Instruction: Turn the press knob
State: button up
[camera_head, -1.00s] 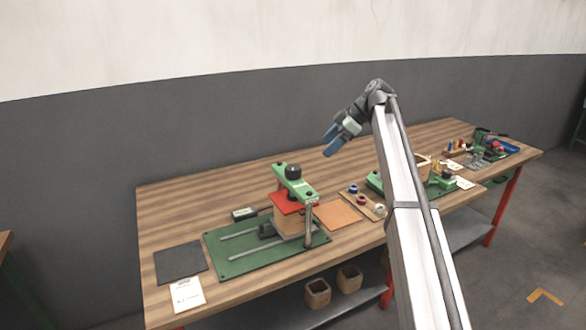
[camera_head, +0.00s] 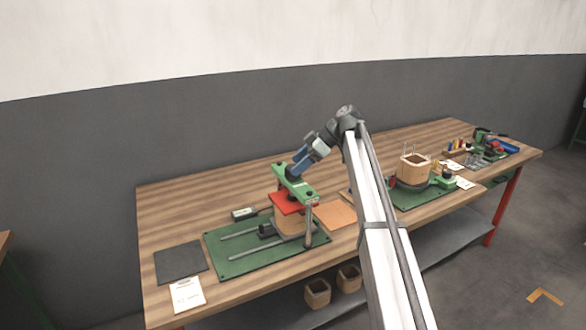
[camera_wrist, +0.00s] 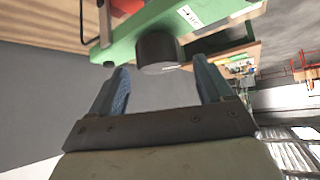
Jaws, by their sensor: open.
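The press knob (camera_wrist: 157,51) is a black cylinder on the press's green top bar (camera_wrist: 205,14). In the wrist view it lies just ahead of my open gripper (camera_wrist: 163,82), between the lines of the two blue fingers, with nothing held. In the head view my gripper (camera_head: 296,170) is above the green bar (camera_head: 295,184) and covers most of the knob. The press's red plate (camera_head: 288,203) sits below the bar, over a wooden block (camera_head: 290,222). Whether the fingers touch the knob cannot be told.
The press stands on a green base plate (camera_head: 228,262) with two rails. A dark mat (camera_head: 180,262) and a paper card (camera_head: 187,294) lie to its left, an orange sheet (camera_head: 336,215) to its right. A wooden coil former (camera_head: 414,168) stands farther right.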

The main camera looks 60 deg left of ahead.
jog(key=shift+x, duration=1.5)
jog(key=c, duration=1)
jog(key=shift+s+m+y, duration=0.1)
jog(key=shift+m+y, duration=0.2)
